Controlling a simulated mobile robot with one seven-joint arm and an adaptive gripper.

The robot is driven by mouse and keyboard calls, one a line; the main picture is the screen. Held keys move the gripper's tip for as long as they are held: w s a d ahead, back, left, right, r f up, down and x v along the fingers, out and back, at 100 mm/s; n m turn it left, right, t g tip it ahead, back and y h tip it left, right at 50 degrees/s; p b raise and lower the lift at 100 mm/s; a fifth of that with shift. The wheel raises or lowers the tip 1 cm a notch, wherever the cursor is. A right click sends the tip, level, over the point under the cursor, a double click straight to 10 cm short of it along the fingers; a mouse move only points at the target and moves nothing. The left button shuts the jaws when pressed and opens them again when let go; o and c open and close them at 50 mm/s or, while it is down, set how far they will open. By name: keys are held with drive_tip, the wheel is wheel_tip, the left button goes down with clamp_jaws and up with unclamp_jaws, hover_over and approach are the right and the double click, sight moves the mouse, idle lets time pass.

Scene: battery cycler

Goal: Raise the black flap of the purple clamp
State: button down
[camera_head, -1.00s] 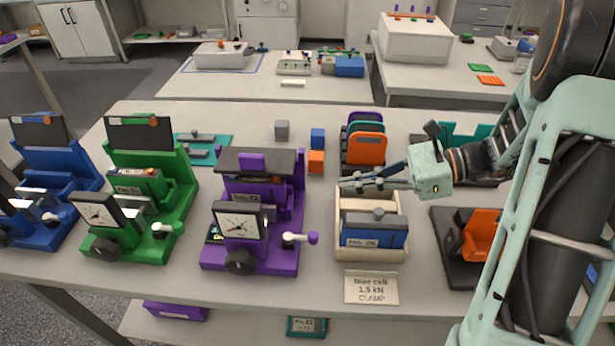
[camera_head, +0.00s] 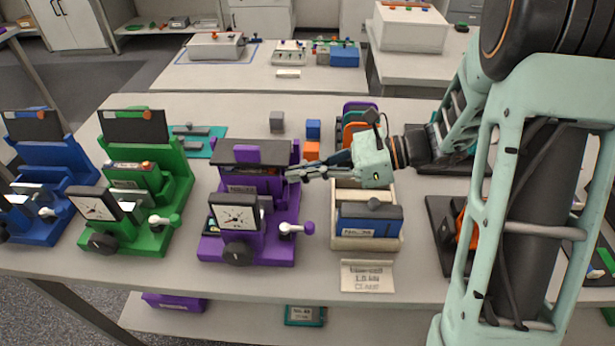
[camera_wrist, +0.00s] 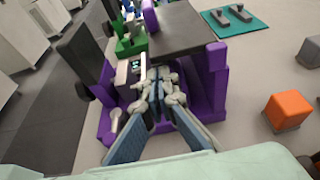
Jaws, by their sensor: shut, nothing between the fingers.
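The purple clamp (camera_head: 284,247) stands on the table with its black flap (camera_head: 226,154) lying roughly flat across its top. In the wrist view the flap (camera_wrist: 182,28) reaches over the clamp's upper part, and the purple frame (camera_wrist: 212,85) shows at its right. My gripper (camera_head: 289,175) is shut and empty at the clamp's right side, a little below the flap's level. In the wrist view my fingertips (camera_wrist: 160,85) are in front of the clamp's inside, near the flap's edge. I cannot tell whether they touch the clamp.
A green clamp (camera_head: 178,180) and a blue clamp (camera_head: 50,165) stand to the left with their black flaps upright. A cream box (camera_head: 365,243) with a blue cell (camera_head: 370,222) is just right of the purple clamp. An orange block (camera_head: 312,150) lies behind.

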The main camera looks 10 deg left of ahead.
drive_tip(key=shift+r, duration=0.35)
drive_tip(key=shift+r, duration=0.1)
